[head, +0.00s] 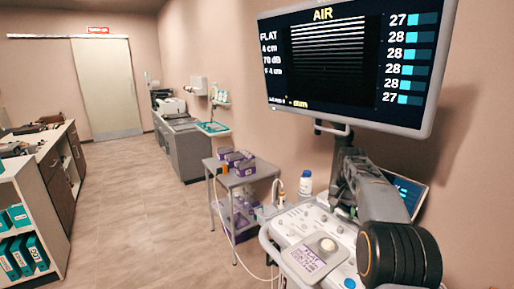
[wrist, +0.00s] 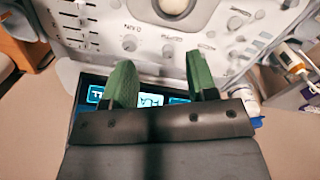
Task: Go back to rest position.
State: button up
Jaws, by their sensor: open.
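My gripper (wrist: 161,82) shows in the wrist view with its two green fingers spread apart and nothing between them. It is over the ultrasound console (wrist: 120,40), above a small lit touch screen (wrist: 148,99). I cannot tell how high it is above them. In the head view my grey and black arm stands at the right, in front of the console (head: 290,222), and my fingertips cannot be made out there. The large monitor (head: 350,65) above reads AIR, FLAT and 4 cm.
A grey cart (head: 245,172) with purple boxes stands beyond. Shelves with teal binders (head: 22,255) are at the left. The floor (head: 150,215) between is clear.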

jog(key=s+a+f+n, duration=0.2)
jog(key=s+f, duration=0.3)
jog(key=s+a+r+n+t+p, duration=0.1)
jog(key=s+a, duration=0.3)
jog(key=s, duration=0.8)
jog(key=s+a+r+n+t+p, duration=0.2)
jog(key=s+a+r+n+p, duration=0.1)
jog(key=s, duration=0.9)
jog(key=shift+s+a+r+t+p, duration=0.15)
jog(key=shift+a+r+t+p, duration=0.25)
jog(key=shift+a, duration=0.8)
